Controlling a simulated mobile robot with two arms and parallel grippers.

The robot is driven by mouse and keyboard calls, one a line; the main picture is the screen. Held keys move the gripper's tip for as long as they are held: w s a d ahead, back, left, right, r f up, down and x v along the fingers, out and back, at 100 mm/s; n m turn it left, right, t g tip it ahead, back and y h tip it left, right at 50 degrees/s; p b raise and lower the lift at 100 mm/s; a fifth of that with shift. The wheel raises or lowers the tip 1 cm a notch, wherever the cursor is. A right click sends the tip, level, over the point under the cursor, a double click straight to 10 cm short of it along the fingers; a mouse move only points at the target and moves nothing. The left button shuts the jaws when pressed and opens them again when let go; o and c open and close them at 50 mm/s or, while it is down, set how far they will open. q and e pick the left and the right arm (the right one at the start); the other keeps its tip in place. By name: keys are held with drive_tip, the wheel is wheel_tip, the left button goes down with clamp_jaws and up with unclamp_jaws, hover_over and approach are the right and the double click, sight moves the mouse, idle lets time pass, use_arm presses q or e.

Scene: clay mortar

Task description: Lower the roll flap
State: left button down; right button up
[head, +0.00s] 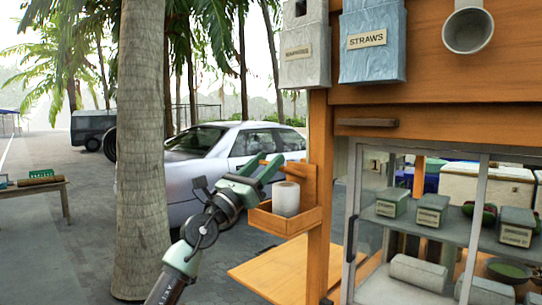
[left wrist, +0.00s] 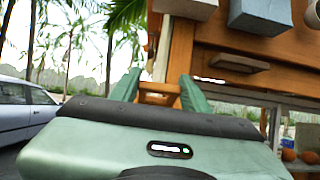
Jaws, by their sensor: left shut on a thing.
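A wooden roll holder (head: 262,217) is fixed to the post at the left side of the wooden stall. A white roll (head: 286,199) stands upright in it. A small wooden bar or flap end shows above the roll. My left gripper (head: 263,167) is at the upper left of the roll, with its green fingers shut on an orange wooden piece that seems to be the roll flap. In the left wrist view this wooden flap (left wrist: 158,95) shows between the fingertips. The flap's full shape and tilt are hard to tell. My right gripper is out of view.
A straws box (head: 374,50) and a grey box (head: 304,52) hang above on the stall. A glass-fronted cabinet (head: 351,225) is to the right. A wooden board (head: 285,268) sticks out below. A palm trunk (head: 140,150) stands to the left of my arm.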

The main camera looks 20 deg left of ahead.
use_arm(q)
drive_tip(key=shift+s+a+f+b, duration=0.15)
drive_tip(key=shift+f+b, duration=0.45)
drive_tip(key=shift+f, duration=0.85)
drive_tip(key=shift+s+d+f+b, duration=0.15)
drive_tip(key=shift+f+b, duration=0.45)
drive_tip(key=shift+f, duration=0.95)
drive_tip(key=c, duration=0.7)
unclamp_jaws()
drive_tip(key=shift+a, duration=0.1)
drive_tip(key=shift+c, duration=0.2)
drive_tip(key=shift+o, duration=0.2)
drive_tip(key=shift+s+a+r, duration=0.1)
drive_tip(key=shift+s+r, duration=0.05)
drive_tip(key=shift+r, duration=0.05)
drive_tip(key=v, duration=0.7)
drive_tip(key=shift+s+f, duration=0.2)
drive_tip(key=shift+s, duration=0.15)
drive_tip(key=shift+a, duration=0.15)
